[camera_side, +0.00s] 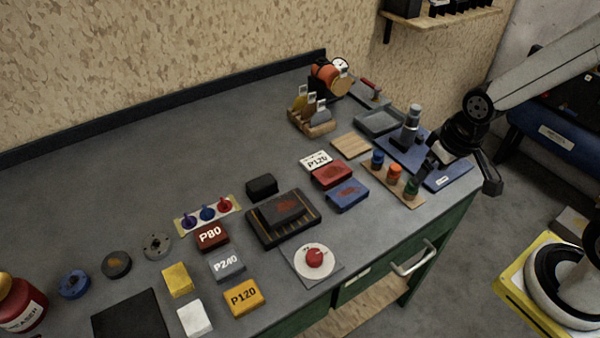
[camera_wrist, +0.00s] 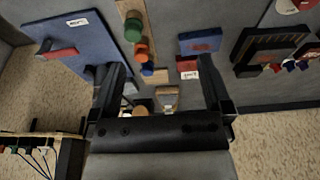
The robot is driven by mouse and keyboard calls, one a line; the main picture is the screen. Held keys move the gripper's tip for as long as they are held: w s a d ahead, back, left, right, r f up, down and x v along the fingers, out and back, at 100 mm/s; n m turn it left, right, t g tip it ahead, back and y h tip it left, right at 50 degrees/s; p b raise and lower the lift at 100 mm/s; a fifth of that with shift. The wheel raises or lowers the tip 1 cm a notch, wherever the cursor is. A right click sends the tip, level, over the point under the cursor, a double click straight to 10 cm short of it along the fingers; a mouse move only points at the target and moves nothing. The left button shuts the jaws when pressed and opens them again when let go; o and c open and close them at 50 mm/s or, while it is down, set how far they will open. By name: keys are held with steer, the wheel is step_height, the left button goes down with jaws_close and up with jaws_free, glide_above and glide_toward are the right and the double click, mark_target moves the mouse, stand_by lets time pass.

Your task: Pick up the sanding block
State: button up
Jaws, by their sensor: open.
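Several blocks could be the sanding block, and I cannot tell which is meant. Blocks marked P80 (camera_side: 211,236), P240 (camera_side: 227,264) and P120 (camera_side: 243,297) lie on the bench. A dark block with a rusty patch (camera_side: 284,207) sits on a black tray (camera_side: 262,236). A red block (camera_side: 331,174) and a blue block (camera_side: 347,195) lie to its right; the blue block also shows in the wrist view (camera_wrist: 200,41). My gripper (camera_side: 459,172) is open above the bench's right end, over the blue mat. In the wrist view my gripper (camera_wrist: 163,72) has nothing between its fingers.
A blue mat (camera_side: 449,177) with a grey upright tool (camera_side: 410,125) lies beneath my gripper. A wooden strip with coloured jars (camera_side: 394,174) stands beside it. A scraper rack (camera_side: 312,122) is farther back. A red bottle (camera_side: 20,305) stands far left. The back left bench is clear.

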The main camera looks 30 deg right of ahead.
steer(key=shift+w, duration=0.1)
steer(key=m+g+y, duration=0.3)
steer(key=m+y, duration=0.1)
steer(key=m, duration=1.4)
glide_toward(264, 180)
step_height(264, 180, down, 3)
steer(key=shift+s+a+y, duration=0.25)
steer(key=shift+a+y, duration=0.05)
steer(key=shift+a, duration=0.05)
steer(key=shift+x, duration=1.35)
steer(key=shift+x, duration=2.6)
steer(key=shift+w+d, duration=0.1)
steer(key=shift+w, duration=0.05)
jaws_close()
